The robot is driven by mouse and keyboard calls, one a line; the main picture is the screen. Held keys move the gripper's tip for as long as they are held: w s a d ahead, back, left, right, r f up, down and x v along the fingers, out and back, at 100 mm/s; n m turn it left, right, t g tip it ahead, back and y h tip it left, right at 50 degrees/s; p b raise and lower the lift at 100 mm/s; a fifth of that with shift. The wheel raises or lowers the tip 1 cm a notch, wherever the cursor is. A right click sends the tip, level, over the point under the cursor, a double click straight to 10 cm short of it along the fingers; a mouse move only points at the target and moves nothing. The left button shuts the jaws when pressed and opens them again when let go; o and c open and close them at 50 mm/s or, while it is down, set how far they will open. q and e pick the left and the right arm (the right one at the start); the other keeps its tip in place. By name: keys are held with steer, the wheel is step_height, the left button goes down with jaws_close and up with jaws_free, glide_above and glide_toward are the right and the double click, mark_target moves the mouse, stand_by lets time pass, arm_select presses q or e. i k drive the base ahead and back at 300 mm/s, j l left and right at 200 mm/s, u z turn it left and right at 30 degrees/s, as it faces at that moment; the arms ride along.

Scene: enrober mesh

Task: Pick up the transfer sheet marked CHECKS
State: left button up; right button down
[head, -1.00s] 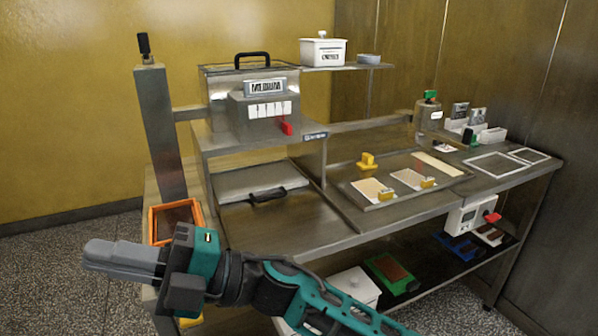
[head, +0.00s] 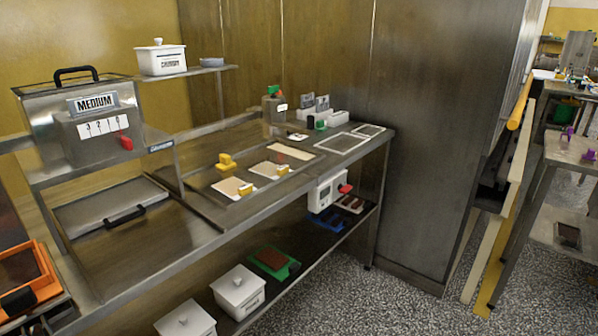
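No sheet with a readable CHECKS mark shows. Two small grey patterned cards (head: 314,104) stand upright in white holders (head: 330,119) at the back right of the steel bench; their markings are too small to read. Pale flat sheets (head: 232,187) lie on the recessed steel tray (head: 205,188) in the middle of the bench, with yellow pieces on or beside them. Neither of my grippers is in view.
The machine marked MEDIUM (head: 93,103) stands at the left, with an orange frame (head: 25,275) at its front. White lidded tubs (head: 238,291) and a green tray (head: 272,263) sit on the lower shelf. Speckled floor (head: 345,305) is clear at the front right.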

mark_target(274, 171)
steer(key=l+u, duration=0.1)
steer(key=u, duration=0.7)
steer(key=i+l+u, duration=0.1)
steer(key=l+u, duration=1)
steer(key=l, duration=0.65)
